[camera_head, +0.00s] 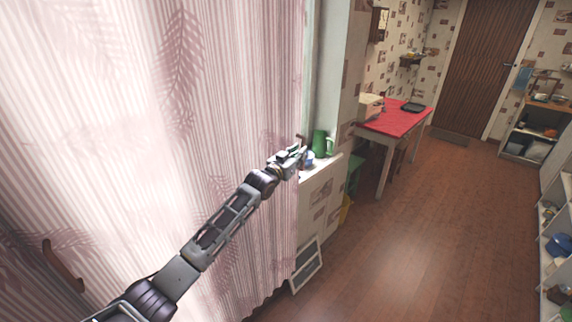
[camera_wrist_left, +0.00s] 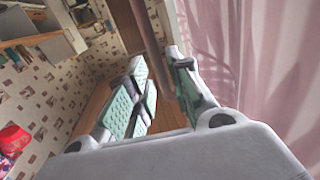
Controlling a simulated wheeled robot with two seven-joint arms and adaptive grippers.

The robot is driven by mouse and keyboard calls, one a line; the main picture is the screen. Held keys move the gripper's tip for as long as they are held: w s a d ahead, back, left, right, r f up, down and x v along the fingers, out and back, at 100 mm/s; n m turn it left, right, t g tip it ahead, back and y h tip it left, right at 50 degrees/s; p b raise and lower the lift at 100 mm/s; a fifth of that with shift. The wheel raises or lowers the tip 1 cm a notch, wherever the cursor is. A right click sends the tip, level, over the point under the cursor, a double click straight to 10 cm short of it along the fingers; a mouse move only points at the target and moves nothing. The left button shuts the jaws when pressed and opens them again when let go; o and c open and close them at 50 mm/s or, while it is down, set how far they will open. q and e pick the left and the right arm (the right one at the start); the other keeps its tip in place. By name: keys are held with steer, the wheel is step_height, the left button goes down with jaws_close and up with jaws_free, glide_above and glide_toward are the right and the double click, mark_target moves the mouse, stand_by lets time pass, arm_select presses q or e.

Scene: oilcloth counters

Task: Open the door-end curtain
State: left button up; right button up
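The pink striped curtain (camera_head: 225,90) with leaf prints hangs across the left of the head view, and its right edge is beside the window frame. It also shows in the left wrist view (camera_wrist_left: 255,55). My left gripper (camera_head: 297,154) is at that right edge, above the sill. In the left wrist view my left gripper (camera_wrist_left: 165,95) is open, with a brown curtain handle (camera_wrist_left: 150,35) between its fingers, closer to the right finger. The handle's top shows in the head view (camera_head: 302,138). Another brown handle (camera_head: 62,268) is at the lower left of the curtain. My right gripper is not in view.
A green mug (camera_head: 320,144) stands on the white sill (camera_head: 322,166) close to my left gripper. A red-topped table (camera_head: 397,121) is beyond, before a brown door (camera_head: 487,60). White shelves (camera_head: 556,225) line the right side. The wooden floor (camera_head: 410,240) between is clear.

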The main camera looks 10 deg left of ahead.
arm_select(q)
steer(key=v, duration=0.8)
stand_by(0.4)
steer(key=shift+s, duration=0.1)
